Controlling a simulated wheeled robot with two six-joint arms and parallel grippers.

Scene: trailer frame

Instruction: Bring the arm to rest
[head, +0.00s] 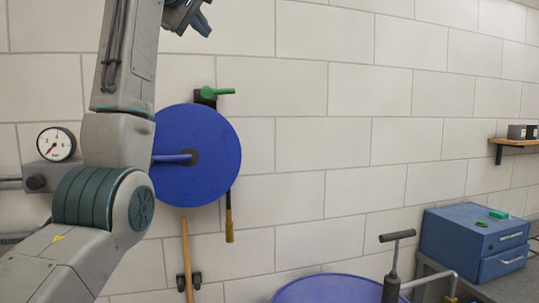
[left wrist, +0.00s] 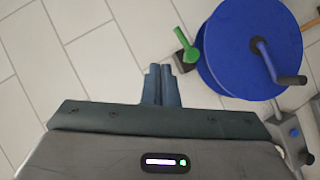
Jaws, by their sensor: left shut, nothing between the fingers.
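My left arm (head: 125,140) rises from the lower left of the head view and bends upward in front of the wall. My left gripper (head: 203,24) is at the top of the head view, cut off by the upper edge. In the left wrist view its two fingers (left wrist: 161,84) are shut together with nothing between them. They point at the bare wall, to the left of the blue disc (left wrist: 252,47) and apart from it. My right gripper is in neither view.
The blue disc (head: 213,150) hangs on the wall behind my arm, near a green handle (head: 217,92). A pressure gauge (head: 56,144) is at left. A round blue top (head: 335,290) and a T-handle (head: 397,236) stand low. A blue toolbox (head: 460,245) is at right.

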